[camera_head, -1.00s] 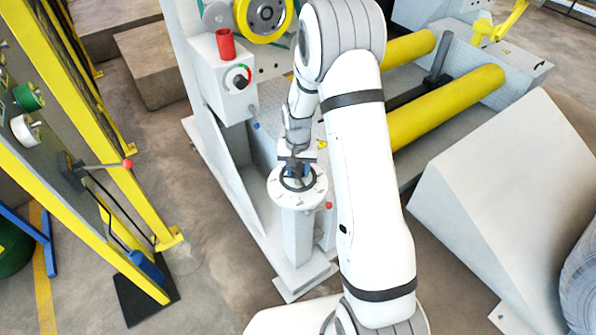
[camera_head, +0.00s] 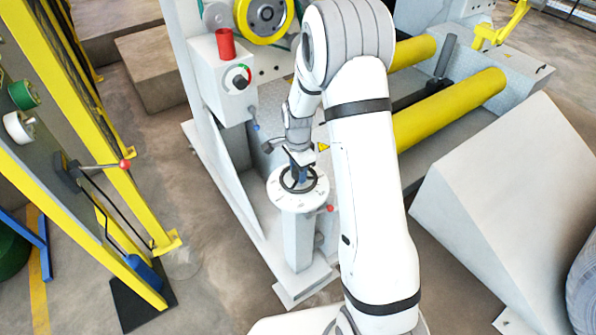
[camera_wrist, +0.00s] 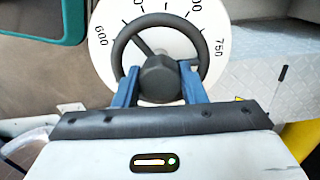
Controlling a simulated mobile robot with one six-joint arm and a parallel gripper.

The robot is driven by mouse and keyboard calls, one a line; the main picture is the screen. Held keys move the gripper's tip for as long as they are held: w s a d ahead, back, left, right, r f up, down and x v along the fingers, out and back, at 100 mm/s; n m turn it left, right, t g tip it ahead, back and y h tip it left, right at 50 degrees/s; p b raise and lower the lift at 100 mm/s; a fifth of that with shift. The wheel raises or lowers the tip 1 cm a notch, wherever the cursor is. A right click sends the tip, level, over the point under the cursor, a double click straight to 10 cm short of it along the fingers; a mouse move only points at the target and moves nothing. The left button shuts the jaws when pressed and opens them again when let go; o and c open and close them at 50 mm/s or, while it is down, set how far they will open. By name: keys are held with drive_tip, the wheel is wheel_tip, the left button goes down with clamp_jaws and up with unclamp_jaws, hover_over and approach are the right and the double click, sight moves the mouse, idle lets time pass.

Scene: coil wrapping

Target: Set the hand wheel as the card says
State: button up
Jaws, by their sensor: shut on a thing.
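The black hand wheel (camera_wrist: 160,75) sits in front of a round white dial (camera_wrist: 166,43) in the wrist view. The dial has tick marks and the numbers 600 and 750; another number between them is partly hidden. My gripper (camera_wrist: 157,88) has its blue fingers on both sides of the wheel and is shut on it. In the head view the hand wheel (camera_head: 284,186) lies on the white dial plate (camera_head: 281,199) atop a pedestal (camera_head: 298,240), with my gripper (camera_head: 299,176) coming down on it from above. I cannot make out the card.
A box with a knob (camera_head: 238,79) and a red cup-like part (camera_head: 225,44) stands behind the pedestal. A small red knob (camera_head: 330,208) sticks out at the pedestal's right. Yellow rollers (camera_head: 450,108) lie to the right. A yellow frame with a red-tipped lever (camera_head: 125,164) stands left.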

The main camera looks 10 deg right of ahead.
drive_tip(key=m, duration=0.4)
drive_tip(key=shift+w+m+b, duration=0.15)
drive_tip(key=shift+m+b, duration=0.15)
drive_tip(key=shift+b, duration=0.05)
drive_tip(key=shift+r+m, duration=0.1)
drive_tip(key=shift+m, duration=1.4)
drive_tip(key=o, duration=1)
drive_tip(key=shift+r, duration=3.85)
